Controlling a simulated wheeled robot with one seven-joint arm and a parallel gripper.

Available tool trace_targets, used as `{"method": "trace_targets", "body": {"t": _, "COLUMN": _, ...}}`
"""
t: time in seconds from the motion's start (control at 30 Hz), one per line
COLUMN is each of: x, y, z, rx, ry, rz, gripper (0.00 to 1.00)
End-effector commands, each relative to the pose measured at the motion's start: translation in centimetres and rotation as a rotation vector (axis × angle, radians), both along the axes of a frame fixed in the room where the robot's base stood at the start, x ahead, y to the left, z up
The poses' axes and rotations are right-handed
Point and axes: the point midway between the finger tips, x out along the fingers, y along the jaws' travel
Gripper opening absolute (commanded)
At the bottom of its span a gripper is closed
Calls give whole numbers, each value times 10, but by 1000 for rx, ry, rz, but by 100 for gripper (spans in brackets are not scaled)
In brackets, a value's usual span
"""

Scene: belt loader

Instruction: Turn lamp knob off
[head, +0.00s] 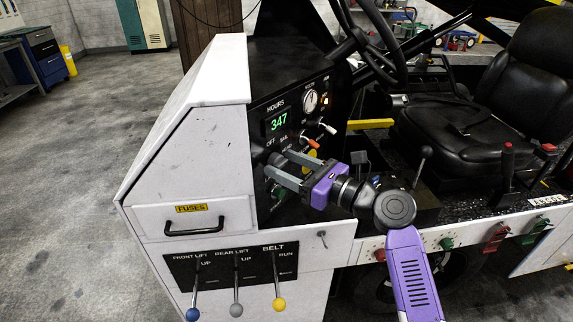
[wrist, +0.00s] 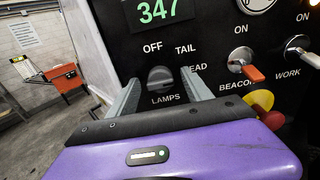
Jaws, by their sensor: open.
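The lamp knob (wrist: 161,78) is a dark round knob on the black panel, above the word LAMPS. The labels OFF, TAIL and a partly covered HEAD stand around it. I cannot tell for certain which label it points to. My gripper (head: 279,164) reaches toward the panel with its two grey fingers apart. In the wrist view the fingers of my gripper (wrist: 161,84) appear on either side of the knob, with nothing held between them. Whether they touch the knob is unclear. The head view shows my fingers in front of the knob's area, hiding it.
An orange-tipped beacon switch (wrist: 254,74) and a work switch (wrist: 302,50) sit right of the knob. A yellow and red button (wrist: 265,108) is below them. The green 347 display (head: 278,122) is above. Levers with coloured balls (head: 279,303) stand lower front.

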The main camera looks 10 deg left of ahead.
Motion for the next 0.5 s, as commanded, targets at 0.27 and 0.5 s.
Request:
{"method": "trace_targets", "body": {"t": 0.27, "x": 0, "y": 0, "z": 0, "rx": 0, "ry": 0, "rz": 0, "gripper": 35}}
{"method": "trace_targets", "body": {"t": 0.5, "x": 0, "y": 0, "z": 0, "rx": 0, "ry": 0, "rz": 0, "gripper": 0}}
